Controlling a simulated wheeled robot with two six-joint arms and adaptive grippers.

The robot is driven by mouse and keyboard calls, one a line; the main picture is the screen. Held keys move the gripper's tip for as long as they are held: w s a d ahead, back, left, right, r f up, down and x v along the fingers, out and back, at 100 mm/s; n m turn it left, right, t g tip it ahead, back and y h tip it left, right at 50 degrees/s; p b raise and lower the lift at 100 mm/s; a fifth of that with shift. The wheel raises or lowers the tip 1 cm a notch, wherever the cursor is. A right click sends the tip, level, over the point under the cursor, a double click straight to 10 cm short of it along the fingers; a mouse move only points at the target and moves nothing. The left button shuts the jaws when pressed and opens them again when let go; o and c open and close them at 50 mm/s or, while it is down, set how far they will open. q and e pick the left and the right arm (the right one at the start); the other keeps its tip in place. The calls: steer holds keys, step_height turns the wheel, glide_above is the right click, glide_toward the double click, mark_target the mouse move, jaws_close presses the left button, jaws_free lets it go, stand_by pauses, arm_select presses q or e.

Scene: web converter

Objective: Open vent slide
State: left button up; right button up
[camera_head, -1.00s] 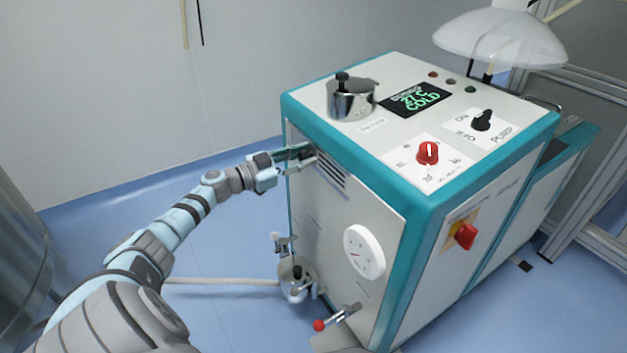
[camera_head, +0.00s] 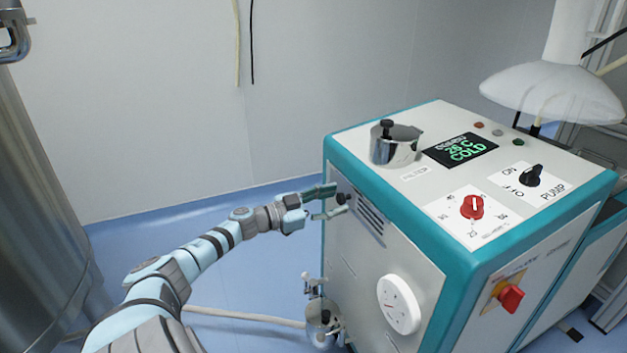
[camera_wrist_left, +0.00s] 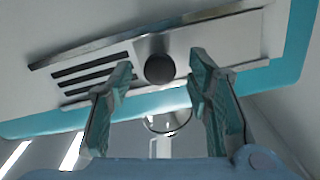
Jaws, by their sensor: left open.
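The vent slide is a pale metal plate (camera_wrist_left: 215,45) in a rail on the side of the white and teal machine. Its dark round knob (camera_wrist_left: 159,68) shows between my left gripper's fingers in the left wrist view. Dark vent slots (camera_wrist_left: 92,72) show beside the knob, and also in the head view (camera_head: 370,218). My left gripper (camera_head: 331,203) is open at the vent, its fingers on either side of the knob. I cannot tell whether a finger touches it. My right gripper is not in view.
The machine's top (camera_head: 430,190) carries a metal pot (camera_head: 396,146), a display reading 28 C COLD (camera_head: 460,149) and knobs. A white dial (camera_head: 399,304) and a metal fitting (camera_head: 322,318) sit on the side below the vent.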

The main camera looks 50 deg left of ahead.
arm_select(q)
steer(key=v, duration=0.9)
steer(key=shift+s, duration=0.3)
steer(key=shift+a, duration=0.1)
